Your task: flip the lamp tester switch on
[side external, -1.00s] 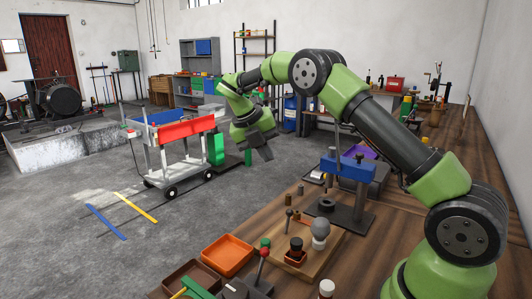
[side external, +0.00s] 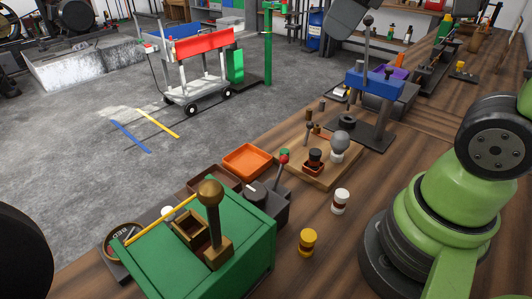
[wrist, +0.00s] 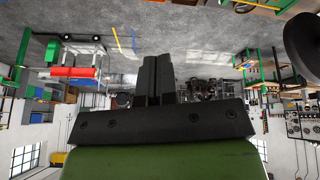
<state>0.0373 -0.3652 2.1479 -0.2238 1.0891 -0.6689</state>
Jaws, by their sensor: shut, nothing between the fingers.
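The wooden board (side external: 350,169) on the bench carries a grey bulb (side external: 341,142) in a white holder. A black knob (side external: 315,155) in an orange-rimmed base and a small upright lever (side external: 308,130) are also on the board. I cannot tell which part is the tester's switch or its position. My gripper (wrist: 156,60) shows in the wrist view with its dark fingers together and empty, facing the room. It touches none of these parts. A dark grey block at the side view's top edge may be its body; its fingers are cut off there.
A red-ball lever (side external: 283,159) stands on a dark box, left of the board. A green box (side external: 255,248) with a brown-knob lever (side external: 210,195) is nearer. An orange tray (side external: 247,161), a blue-topped press (side external: 374,83) and small jars (side external: 340,201) crowd the bench.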

